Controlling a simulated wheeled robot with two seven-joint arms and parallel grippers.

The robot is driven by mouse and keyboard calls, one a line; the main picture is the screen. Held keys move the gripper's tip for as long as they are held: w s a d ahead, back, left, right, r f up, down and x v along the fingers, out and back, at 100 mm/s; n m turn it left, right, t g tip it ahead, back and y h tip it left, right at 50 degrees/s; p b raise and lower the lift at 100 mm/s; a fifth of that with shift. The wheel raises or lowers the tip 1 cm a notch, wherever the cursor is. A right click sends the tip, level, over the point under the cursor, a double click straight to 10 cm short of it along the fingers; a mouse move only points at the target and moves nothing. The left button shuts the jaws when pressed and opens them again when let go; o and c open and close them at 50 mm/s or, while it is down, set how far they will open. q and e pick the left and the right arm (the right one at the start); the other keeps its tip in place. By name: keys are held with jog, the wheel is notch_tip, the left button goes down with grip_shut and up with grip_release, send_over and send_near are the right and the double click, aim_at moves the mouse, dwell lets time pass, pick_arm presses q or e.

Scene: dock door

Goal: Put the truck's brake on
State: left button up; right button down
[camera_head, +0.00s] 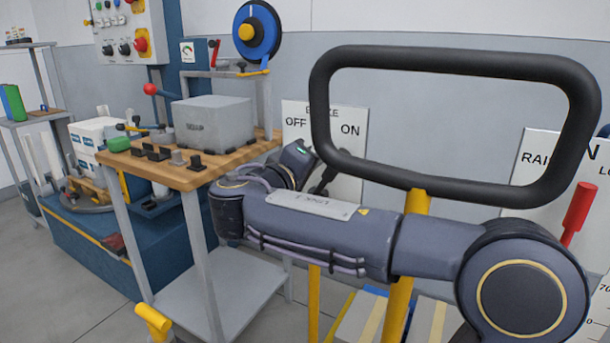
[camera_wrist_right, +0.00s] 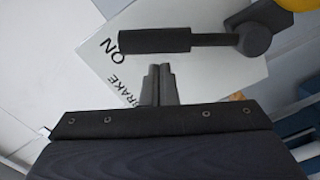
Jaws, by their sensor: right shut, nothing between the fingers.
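The brake lever (camera_wrist_right: 155,40) has a thick black grip, a thin shaft and a round pivot; it lies across the top of the right wrist view. Behind it is the white brake sign (camera_wrist_right: 205,75), with BRAKE and ON legible there. In the head view the sign (camera_head: 294,108) reads OFF at left and ON at right. A dark lever (camera_head: 325,180) shows low before it, partly hidden by my right arm and the truck's handle. My right gripper (camera_wrist_right: 156,85) is shut and empty, its tips just below the grip, apparently apart from it. My left gripper is out of view.
The truck's big black handle loop (camera_head: 455,55) on a yellow post (camera_head: 402,290) stands close to my right arm. A wooden-topped bench (camera_head: 180,178) with a grey box (camera_head: 213,120) stands at left. Another sign (camera_head: 540,160) and a red-gripped lever (camera_head: 578,207) are at right.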

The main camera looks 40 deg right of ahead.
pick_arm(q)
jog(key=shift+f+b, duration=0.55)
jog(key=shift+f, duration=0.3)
pick_arm(e)
jog(key=shift+s+d+f+m, duration=0.15)
jog(key=shift+s+m, duration=0.3)
jog(key=shift+m, duration=0.05)
